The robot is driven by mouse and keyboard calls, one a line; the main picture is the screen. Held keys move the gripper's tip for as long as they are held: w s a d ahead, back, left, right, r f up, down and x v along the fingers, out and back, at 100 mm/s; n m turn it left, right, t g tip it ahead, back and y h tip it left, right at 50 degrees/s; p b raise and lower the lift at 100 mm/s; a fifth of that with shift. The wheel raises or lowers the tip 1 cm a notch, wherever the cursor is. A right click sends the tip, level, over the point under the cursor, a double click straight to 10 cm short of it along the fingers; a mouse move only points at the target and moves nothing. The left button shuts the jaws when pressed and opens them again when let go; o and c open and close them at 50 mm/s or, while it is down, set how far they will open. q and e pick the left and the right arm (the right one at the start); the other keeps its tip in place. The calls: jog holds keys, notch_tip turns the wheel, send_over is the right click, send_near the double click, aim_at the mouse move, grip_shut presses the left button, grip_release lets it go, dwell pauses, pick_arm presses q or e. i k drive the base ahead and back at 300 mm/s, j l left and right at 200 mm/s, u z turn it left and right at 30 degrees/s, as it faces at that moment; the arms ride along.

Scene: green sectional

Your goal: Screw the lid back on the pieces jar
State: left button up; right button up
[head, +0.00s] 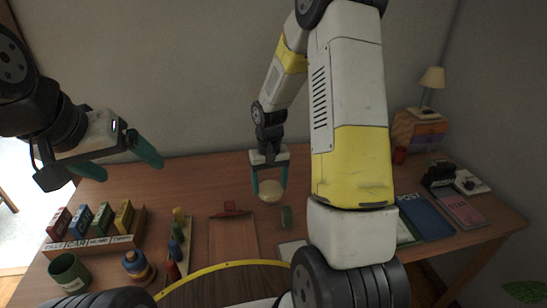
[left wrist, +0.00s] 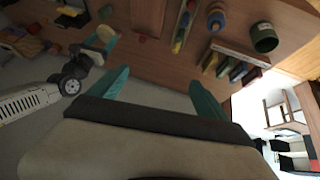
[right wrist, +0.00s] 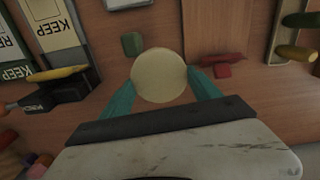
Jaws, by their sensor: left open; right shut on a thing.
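A cream round piece (head: 270,191), which looks like the lid, is between the fingers of my right gripper (head: 270,183) above the middle of the desk. In the right wrist view the cream disc (right wrist: 160,76) fills the gap, with a teal finger against each side. Whether the jar is under it is hidden, and I cannot pick out the jar elsewhere. My left gripper (head: 120,162) is open and empty, raised over the left back of the desk. In the left wrist view its fingers (left wrist: 159,82) are wide apart with nothing between them.
A green block (head: 286,217) and a red item (head: 231,209) are near the right gripper. A rack of labelled boxes (head: 92,243), a peg board (head: 180,242), a green cup (head: 68,271) and a blue-orange toy (head: 137,265) stand left. Booklets (head: 428,217) and a lamp (head: 432,80) are right.

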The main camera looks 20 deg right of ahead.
aim_at(71, 274)
jog(key=k+j+u, duration=0.15)
jog(key=k+u, duration=0.2)
jog(key=k+j+u, duration=0.25)
jog(key=u, duration=0.15)
jog(key=k+j+u, duration=0.35)
jog(key=i+l, duration=0.4)
